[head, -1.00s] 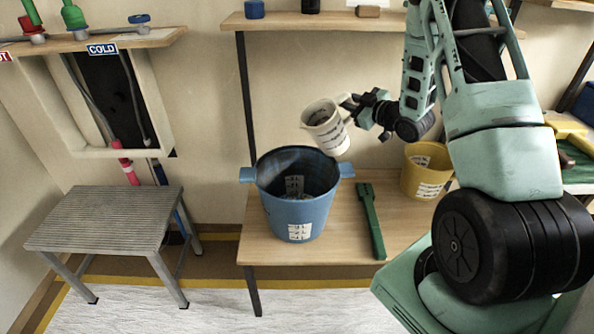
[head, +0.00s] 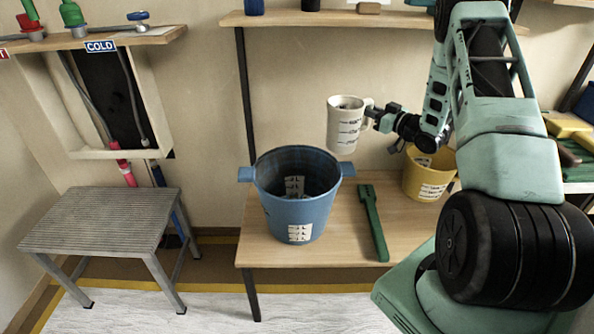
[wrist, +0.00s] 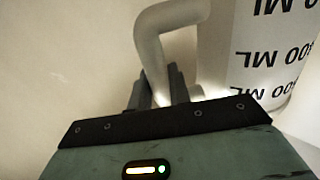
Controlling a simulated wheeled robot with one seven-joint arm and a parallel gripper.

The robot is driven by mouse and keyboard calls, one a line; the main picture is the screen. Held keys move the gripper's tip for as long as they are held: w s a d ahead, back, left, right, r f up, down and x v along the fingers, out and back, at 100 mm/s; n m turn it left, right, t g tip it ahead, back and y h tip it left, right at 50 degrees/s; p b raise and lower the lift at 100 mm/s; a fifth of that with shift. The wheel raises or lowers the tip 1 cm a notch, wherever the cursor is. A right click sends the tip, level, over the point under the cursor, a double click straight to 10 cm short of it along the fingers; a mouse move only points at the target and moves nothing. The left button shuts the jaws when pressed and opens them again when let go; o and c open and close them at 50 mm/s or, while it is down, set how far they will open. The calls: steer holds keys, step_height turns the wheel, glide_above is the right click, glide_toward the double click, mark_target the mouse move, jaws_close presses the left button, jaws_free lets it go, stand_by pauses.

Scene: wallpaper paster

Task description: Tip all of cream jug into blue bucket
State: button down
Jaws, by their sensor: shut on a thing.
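The cream jug (head: 346,128), with black volume marks, is held upright in the air by its handle, above and to the right of the blue bucket. My gripper (head: 374,113) is shut on the jug's handle; the wrist view shows the handle (wrist: 156,45) between the fingers and the jug's marked wall (wrist: 262,50) beside it. Something dark shows inside the jug's mouth, too small to make out. The blue bucket (head: 299,220) stands upright on the wooden bench with its mouth open. A white scale label shows on its inner wall; its floor is hidden.
A green stick-like tool (head: 373,222) lies on the bench (head: 340,250) right of the bucket. A yellow bucket (head: 421,183) stands behind my arm. A grey metal step stool (head: 100,220) stands at the left. A wooden shelf (head: 380,20) runs above the jug.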

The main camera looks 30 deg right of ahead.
steer(key=shift+r, duration=0.15)
step_height(320, 180, up, 4)
steer(key=p, duration=0.3)
stand_by(0.3)
stand_by(0.5)
